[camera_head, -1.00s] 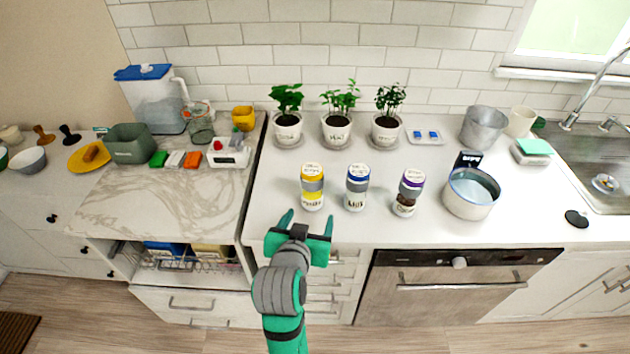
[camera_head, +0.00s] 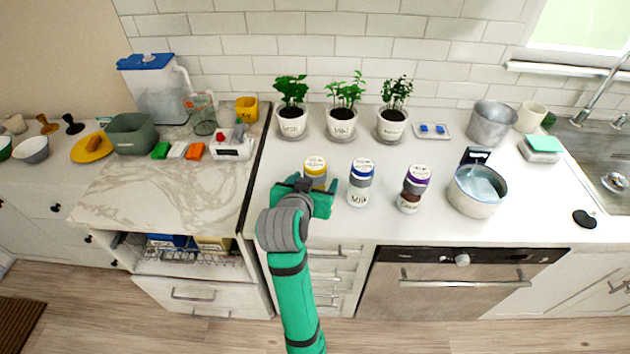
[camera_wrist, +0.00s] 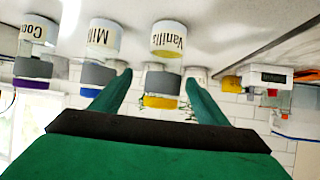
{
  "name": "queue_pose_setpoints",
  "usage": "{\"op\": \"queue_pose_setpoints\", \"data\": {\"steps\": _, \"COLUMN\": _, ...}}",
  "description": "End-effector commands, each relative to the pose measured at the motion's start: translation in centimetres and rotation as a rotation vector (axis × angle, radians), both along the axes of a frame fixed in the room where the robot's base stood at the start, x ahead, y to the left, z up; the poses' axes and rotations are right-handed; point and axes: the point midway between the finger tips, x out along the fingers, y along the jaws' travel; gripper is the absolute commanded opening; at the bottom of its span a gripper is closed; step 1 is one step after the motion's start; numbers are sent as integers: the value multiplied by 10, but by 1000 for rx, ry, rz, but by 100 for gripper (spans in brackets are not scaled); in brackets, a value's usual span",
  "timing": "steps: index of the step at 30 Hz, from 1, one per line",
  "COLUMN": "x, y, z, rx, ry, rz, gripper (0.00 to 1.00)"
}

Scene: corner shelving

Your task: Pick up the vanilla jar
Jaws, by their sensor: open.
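I cannot tell whether a finger touches the jar.
A blue-banded milk jar (camera_head: 361,183) stands close to the right of the vanilla jar. A purple-banded jar (camera_head: 413,189) and a metal pot (camera_head: 475,192) are farther right. Potted plants (camera_head: 342,123) stand behind. The white counter (camera_head: 270,165) is clear to the left.

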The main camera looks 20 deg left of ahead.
Motion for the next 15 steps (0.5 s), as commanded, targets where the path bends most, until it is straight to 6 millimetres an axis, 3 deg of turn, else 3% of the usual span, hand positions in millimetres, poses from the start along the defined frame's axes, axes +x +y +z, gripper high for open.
{"op": "queue_pose_setpoints", "data": {"steps": 9, "x": 33, "y": 9, "z": -22, "rx": 0, "ry": 1, "rz": 1, "gripper": 68}}
{"op": "queue_pose_setpoints", "data": {"steps": 15, "x": 37, "y": 10, "z": -24, "rx": 0, "ry": 0, "rz": 2, "gripper": 68}}
